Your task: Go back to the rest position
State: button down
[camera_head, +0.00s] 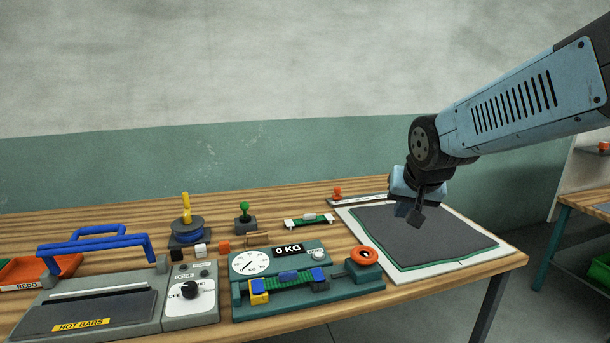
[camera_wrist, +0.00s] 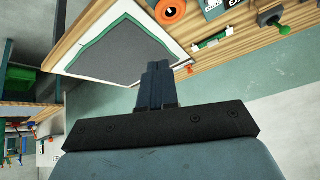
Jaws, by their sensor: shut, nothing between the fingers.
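My gripper (camera_head: 416,216) hangs at the end of my arm, above the far part of the dark netting sheet (camera_head: 425,236) at the right end of the wooden table. Its fingers are shut and hold nothing. In the wrist view my gripper (camera_wrist: 158,68) shows as two dark fingers pressed together. The netting sheet (camera_wrist: 112,45) lies beyond them on a white board (camera_wrist: 85,68). How high the fingertips are above the sheet is hard to tell.
A wall runs behind. Another bench (camera_head: 585,203) stands at far right.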

jog(key=s+d+r+n+g, duration=0.1)
jog(key=s+d+r+n, duration=0.1)
jog(key=s, duration=1.3)
jog(key=shift+d+r, duration=0.35)
jog(key=shift+d, duration=0.3)
